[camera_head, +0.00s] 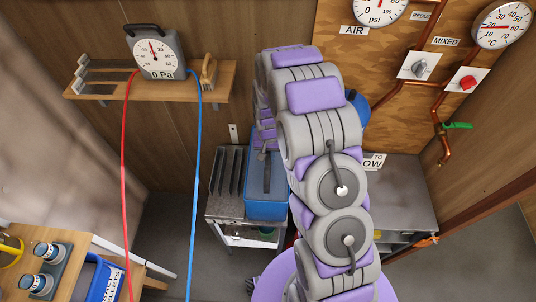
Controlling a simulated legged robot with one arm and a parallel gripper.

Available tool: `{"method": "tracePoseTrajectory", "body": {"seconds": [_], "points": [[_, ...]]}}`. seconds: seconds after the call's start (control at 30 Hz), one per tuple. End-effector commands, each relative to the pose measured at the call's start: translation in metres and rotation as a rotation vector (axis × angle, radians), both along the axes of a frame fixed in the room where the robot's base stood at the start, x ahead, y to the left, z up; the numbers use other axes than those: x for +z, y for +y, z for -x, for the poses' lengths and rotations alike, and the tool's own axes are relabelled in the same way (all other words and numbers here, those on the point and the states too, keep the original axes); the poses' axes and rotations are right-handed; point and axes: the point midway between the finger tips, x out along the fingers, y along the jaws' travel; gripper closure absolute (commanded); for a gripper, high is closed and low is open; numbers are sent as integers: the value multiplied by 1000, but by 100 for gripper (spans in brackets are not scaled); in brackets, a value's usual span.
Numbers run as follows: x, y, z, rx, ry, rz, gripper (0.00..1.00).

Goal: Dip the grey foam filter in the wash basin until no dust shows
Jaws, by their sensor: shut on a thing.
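The blue wash basin (253,205) stands on a grey metal stand near the middle of the view. My gripper (265,150) is over the far part of the basin, partly hidden by my arm. It is shut on a thin dark grey piece (267,178), seen nearly edge-on, which looks like the foam filter. The piece hangs upright within the basin's outline. I cannot tell how deep it sits or whether dust shows on it.
A slotted grey rack (227,172) stands left of the basin. A pressure gauge (156,52) reading 0 Pa sits on a wooden shelf (105,90), with red and blue hoses hanging. Copper pipes and valves (420,66) are at right. A blue bin (103,278) is lower left.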

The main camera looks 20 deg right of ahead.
Motion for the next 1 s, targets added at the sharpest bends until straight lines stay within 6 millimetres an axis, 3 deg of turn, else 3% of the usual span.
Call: {"method": "tracePoseTrajectory", "body": {"seconds": [0.5,1.0], "points": [[47,0,0,0,-1,0,100],[56,0,-1,0,-1,0,100]]}}
